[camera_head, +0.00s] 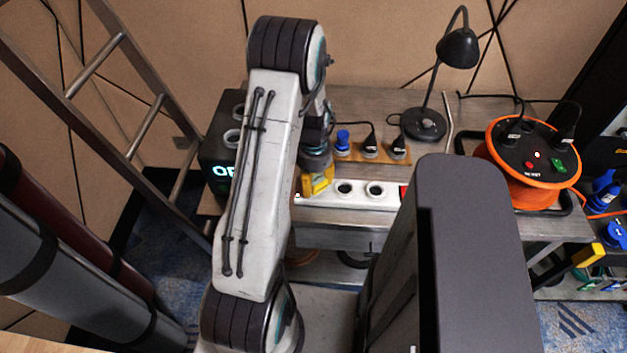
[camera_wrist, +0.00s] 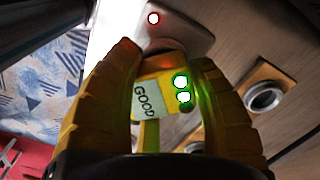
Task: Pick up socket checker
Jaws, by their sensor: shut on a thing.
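The socket checker (camera_wrist: 150,97) is a small yellow block with a "GOOD" label and two lit green lights in the wrist view. My gripper (camera_wrist: 165,58) has its yellow fingers shut on it, one on each side. In the head view my gripper (camera_head: 316,183) is at the left part of the white power strip (camera_head: 357,201), and the checker cannot be told apart from the yellow fingers there. The checker's far end is at the white strip, which also shows in the wrist view (camera_wrist: 185,20). I cannot tell whether its pins are in a socket.
A wooden socket board (camera_head: 369,157) with plugs lies behind the strip on the workbench (camera_head: 470,122). A black lamp (camera_head: 425,124) and an orange cable reel (camera_head: 522,190) stand to the right. A black box (camera_head: 217,150) and a ladder (camera_head: 95,67) are at left.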

